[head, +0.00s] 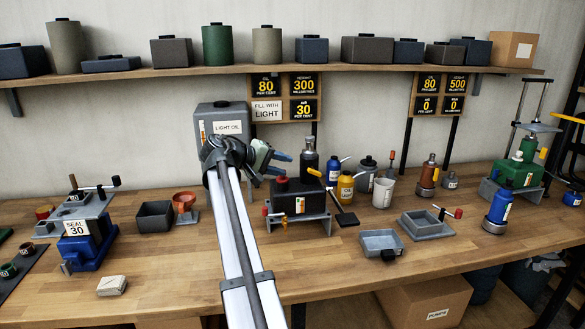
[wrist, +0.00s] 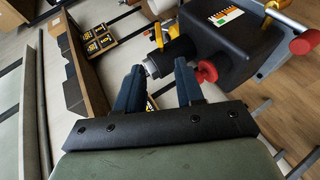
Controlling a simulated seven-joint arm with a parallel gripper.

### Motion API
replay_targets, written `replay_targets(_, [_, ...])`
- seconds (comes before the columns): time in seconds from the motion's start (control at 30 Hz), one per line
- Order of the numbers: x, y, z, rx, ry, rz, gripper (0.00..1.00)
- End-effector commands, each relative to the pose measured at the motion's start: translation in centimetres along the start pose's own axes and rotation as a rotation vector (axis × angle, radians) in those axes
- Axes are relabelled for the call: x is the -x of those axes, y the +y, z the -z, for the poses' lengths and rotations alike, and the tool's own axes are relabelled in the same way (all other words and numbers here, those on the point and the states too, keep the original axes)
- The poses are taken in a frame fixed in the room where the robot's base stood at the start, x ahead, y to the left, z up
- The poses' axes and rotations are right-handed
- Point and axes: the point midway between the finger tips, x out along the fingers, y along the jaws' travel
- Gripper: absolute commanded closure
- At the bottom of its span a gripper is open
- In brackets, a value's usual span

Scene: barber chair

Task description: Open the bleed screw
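A black pump unit (head: 297,197) stands on the bench, with a red cap (head: 281,183) on top and a black cylinder (head: 308,160) rising at its back. My gripper (head: 286,164) is left of this cylinder, its blue fingers pointing right. In the wrist view my gripper (wrist: 158,68) is open; the cylinder's silver tip (wrist: 151,67) shows between the fingers, and I cannot tell whether they touch it. The red cap (wrist: 207,72) is just right of the right finger there. A yellow part (wrist: 157,34) shows beyond the cylinder. I cannot tell which part is the bleed screw.
A blue bottle (head: 333,171), a yellow oil bottle (head: 346,188) and a white cup (head: 383,192) stand right of the pump. A grey light oil tank (head: 222,115) is behind my arm. A shelf (head: 190,74) runs above.

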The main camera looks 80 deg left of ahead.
Motion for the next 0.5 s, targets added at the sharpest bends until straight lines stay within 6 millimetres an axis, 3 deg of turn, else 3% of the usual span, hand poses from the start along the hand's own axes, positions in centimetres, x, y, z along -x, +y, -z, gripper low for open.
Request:
replay_targets(0.2, [1.9,0.0,0.0,0.000,0.000,0.000,0.63])
replay_targets(0.5, [2.2,0.0,0.0,0.000,0.000,0.000,0.63])
